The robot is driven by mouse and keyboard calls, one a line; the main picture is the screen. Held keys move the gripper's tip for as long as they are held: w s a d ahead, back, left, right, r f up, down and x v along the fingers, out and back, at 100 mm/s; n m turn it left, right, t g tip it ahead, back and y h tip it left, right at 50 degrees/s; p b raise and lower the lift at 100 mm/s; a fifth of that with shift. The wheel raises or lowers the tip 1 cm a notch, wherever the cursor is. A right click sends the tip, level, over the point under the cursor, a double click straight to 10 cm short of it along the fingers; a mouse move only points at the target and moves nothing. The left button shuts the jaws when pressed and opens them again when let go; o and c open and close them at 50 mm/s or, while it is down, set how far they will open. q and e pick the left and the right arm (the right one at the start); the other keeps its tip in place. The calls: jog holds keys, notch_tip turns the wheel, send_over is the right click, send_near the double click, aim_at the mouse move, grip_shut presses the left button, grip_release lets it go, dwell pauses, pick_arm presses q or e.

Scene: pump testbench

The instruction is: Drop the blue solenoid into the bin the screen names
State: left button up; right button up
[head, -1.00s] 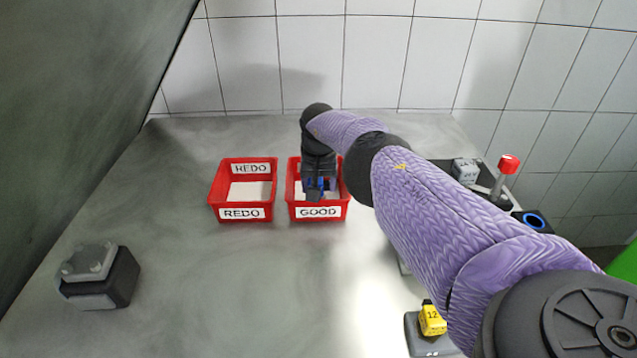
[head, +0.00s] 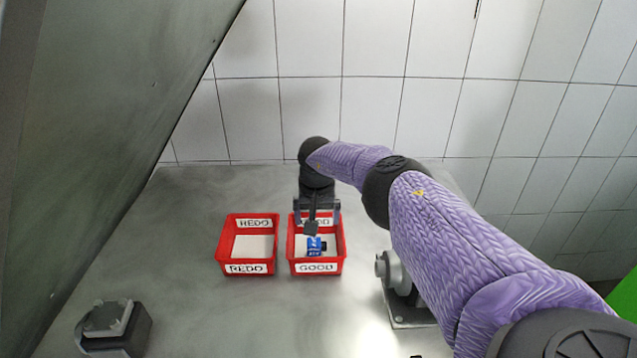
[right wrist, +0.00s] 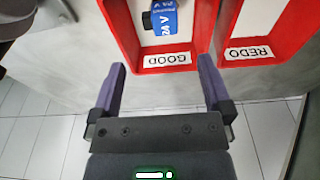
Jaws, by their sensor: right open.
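The blue solenoid (head: 315,245) lies inside the red bin labelled GOOD (head: 318,267). It also shows in the right wrist view (right wrist: 166,20), marked 24 V, on the bin's pale floor. My right gripper (head: 313,226) is above the GOOD bin, open and empty. In the right wrist view its two fingers (right wrist: 160,78) are spread apart, with the solenoid beyond them and not between them. The red bin labelled REDO (head: 247,268) stands to the left of the GOOD bin and looks empty. The screen is not in view. My left gripper is not in view.
A dark grey block-shaped device (head: 115,328) sits at the front left of the grey table (head: 190,285). A grey metal fixture (head: 398,290) stands right of the bins, partly behind my arm. A tiled wall (head: 300,90) rises behind the table.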

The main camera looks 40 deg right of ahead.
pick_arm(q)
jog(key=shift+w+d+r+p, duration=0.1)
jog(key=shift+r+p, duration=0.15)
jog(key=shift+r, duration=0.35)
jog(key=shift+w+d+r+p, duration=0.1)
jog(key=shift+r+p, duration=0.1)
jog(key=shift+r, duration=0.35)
pick_arm(e)
jog(key=r, duration=0.4)
jog(key=shift+s+a, duration=0.2)
jog(key=shift+s, duration=0.05)
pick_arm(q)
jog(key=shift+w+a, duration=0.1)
